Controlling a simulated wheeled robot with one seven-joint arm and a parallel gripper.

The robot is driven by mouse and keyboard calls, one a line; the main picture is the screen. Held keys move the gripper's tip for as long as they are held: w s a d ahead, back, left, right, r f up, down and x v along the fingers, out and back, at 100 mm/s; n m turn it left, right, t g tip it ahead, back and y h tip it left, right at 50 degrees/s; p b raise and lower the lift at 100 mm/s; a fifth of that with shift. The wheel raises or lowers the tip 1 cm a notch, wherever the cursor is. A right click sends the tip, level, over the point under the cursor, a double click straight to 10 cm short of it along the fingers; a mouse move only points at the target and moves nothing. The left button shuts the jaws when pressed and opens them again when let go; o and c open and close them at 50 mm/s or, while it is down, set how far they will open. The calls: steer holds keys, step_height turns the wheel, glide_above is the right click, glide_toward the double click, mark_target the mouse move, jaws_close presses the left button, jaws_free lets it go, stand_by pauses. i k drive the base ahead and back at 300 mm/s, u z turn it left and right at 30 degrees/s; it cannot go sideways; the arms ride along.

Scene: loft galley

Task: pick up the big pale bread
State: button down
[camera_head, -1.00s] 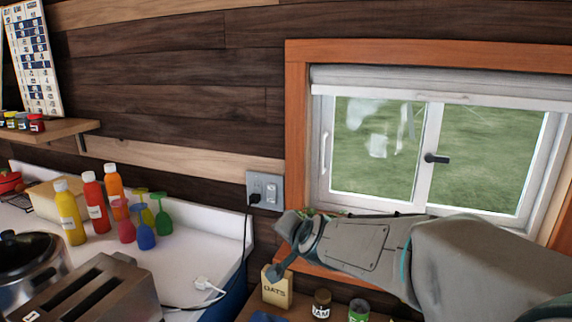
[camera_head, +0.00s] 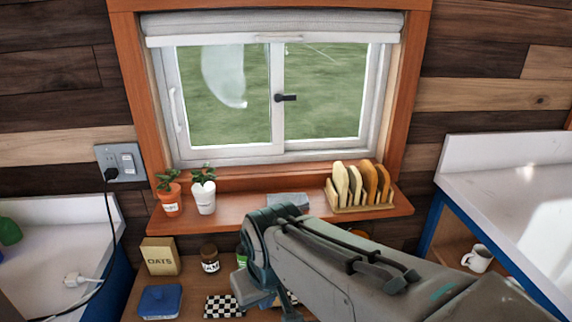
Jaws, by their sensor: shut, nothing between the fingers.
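Several bread slices stand upright in a wooden rack (camera_head: 362,207) at the right of the window ledge. Two are pale: the left pale slice (camera_head: 340,182) and the pale slice beside it (camera_head: 355,186). Two browner slices (camera_head: 377,183) stand to their right. I cannot surely tell which pale one is bigger. My gripper (camera_head: 266,288) is in front of and below the ledge, left of the rack and apart from the bread. It is shut and empty; its fingertips are hard to make out.
Two potted plants (camera_head: 203,195) stand on the ledge's left, and a grey item (camera_head: 287,199) lies mid-ledge. Below are an oats box (camera_head: 160,257), jars (camera_head: 209,258), a blue container (camera_head: 159,301) and a checkered item (camera_head: 222,306). A white mug (camera_head: 478,258) sits in the right shelf.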

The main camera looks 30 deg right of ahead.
mark_target(341, 181)
steer(key=u, duration=0.15)
steer(key=k, duration=0.5)
steer(key=u, duration=0.6)
steer(key=k, duration=0.7)
steer(key=z, duration=0.7)
steer(key=i, duration=0.75)
steer(key=z, duration=0.65)
